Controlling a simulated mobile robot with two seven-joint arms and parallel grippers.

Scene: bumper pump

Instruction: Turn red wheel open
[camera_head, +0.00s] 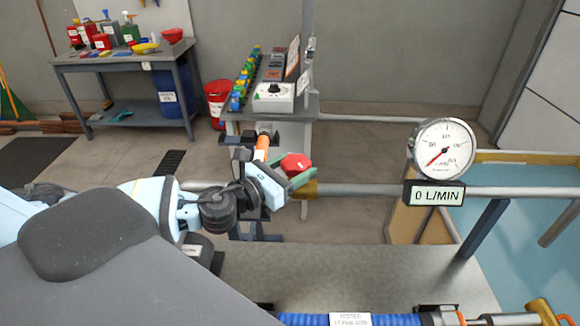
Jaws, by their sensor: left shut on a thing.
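The red wheel (295,163) sits on a brass-coloured valve body (303,189) on the grey pipe, near the middle of the head view. My left gripper (292,176) reaches it from the left, with its greenish fingers at the wheel. It is shut on the red wheel, and the fingers hide part of the rim. A round gauge (443,148) stands on the pipe to the right, its red needle pointing to the lower left. The sign below it (434,193) reads 0 L/MIN. My right gripper is not in view.
A control stand (273,104) with several coloured buttons and a dial is behind the wheel. A grey bench top (350,275) lies in front, with a blue hose (395,320) along its near edge. A blue-floored tank (530,220) is at the right. A workbench (120,60) stands at the back left.

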